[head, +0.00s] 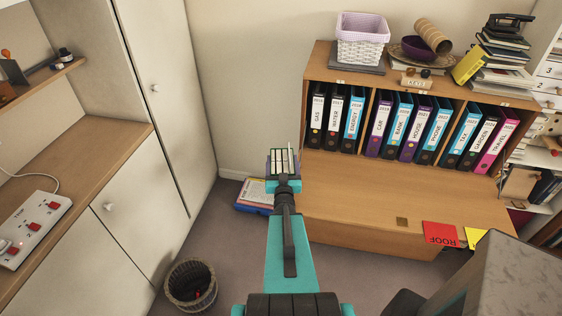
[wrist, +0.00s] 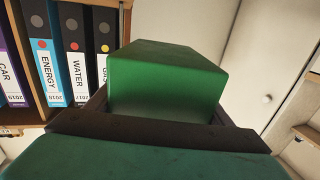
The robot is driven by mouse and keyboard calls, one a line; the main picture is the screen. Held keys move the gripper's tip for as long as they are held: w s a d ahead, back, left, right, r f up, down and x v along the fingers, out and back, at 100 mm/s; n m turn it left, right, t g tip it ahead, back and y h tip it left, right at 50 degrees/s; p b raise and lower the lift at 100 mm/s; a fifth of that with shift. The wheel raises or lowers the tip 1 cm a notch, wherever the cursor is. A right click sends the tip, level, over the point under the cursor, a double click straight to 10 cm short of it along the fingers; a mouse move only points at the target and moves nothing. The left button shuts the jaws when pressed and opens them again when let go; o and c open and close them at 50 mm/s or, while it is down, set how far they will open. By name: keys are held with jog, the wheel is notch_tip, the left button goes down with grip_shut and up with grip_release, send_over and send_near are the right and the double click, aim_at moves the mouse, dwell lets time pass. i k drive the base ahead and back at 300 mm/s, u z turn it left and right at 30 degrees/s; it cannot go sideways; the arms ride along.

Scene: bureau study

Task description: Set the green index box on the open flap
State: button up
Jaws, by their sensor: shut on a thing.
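The green index box (wrist: 168,85) fills the middle of the wrist view, held between the dark fingers of my gripper (wrist: 160,118). In the head view my gripper (head: 284,182) reaches forward, and the box (head: 281,162) shows at its end with pale cards in its top. The open flap (head: 400,195) is the flat wooden surface in front of the binder shelf. The box appears at the flap's left edge; I cannot tell its height above it. The box's underside is hidden.
Several binders (head: 378,128) stand in the shelf behind the flap. A red folder marked ROOF (head: 440,233) lies at the flap's front right. Most of the flap is bare.

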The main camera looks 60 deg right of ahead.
aim_at(366, 196)
jog(key=u, duration=0.2)
jog(key=k, duration=0.65)
jog(key=z, duration=2.5)
